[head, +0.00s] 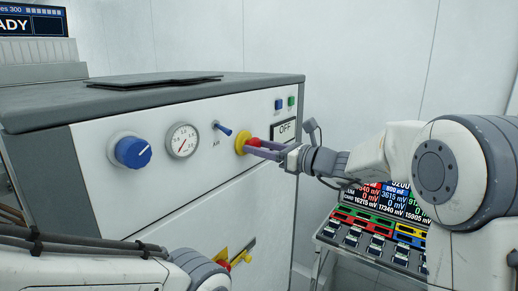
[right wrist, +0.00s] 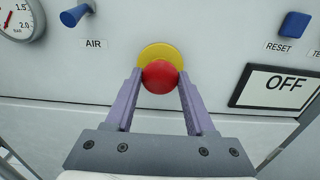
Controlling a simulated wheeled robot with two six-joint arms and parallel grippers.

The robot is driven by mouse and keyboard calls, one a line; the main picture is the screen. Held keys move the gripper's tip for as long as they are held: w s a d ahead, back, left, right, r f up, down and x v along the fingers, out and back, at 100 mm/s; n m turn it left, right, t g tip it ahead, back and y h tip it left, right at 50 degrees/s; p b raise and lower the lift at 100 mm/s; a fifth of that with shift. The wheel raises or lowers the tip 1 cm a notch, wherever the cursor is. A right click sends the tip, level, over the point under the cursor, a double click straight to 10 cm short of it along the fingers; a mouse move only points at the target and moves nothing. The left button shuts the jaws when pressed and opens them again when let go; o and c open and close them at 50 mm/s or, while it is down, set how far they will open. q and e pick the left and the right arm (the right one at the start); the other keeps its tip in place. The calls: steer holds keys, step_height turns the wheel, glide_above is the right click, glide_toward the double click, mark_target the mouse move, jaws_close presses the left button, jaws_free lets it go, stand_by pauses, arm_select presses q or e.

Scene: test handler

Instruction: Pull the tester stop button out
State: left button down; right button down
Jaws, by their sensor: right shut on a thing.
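The stop button is a red mushroom head (right wrist: 160,77) on a round yellow collar (right wrist: 158,50), on the white front panel of the tester. In the head view the yellow collar (head: 241,143) shows at the right part of the panel. My right gripper (head: 256,147) reaches in from the right and is shut on the red button, with one purple finger on each side of it in the right wrist view (right wrist: 160,82). Part of the button is hidden by the fingers in the head view.
Left of the button are a blue AIR lever (head: 223,129), a pressure gauge (head: 183,141) and a blue knob (head: 132,152). Right of it is an OFF display (head: 285,128). A panel with coloured displays (head: 385,215) stands at right.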

steer(key=shift+s+d+b, duration=0.3)
steer(key=shift+d+b, duration=0.05)
steer(key=shift+d, duration=0.1)
steer(key=c, duration=0.7)
jaws_free()
steer(key=o, duration=0.5)
steer(key=shift+s+d, duration=0.15)
steer(key=shift+d, duration=0.1)
steer(key=shift+c, duration=0.2)
steer(key=b+v, duration=0.4)
steer(key=v, duration=0.6)
steer(key=shift+s, duration=0.1)
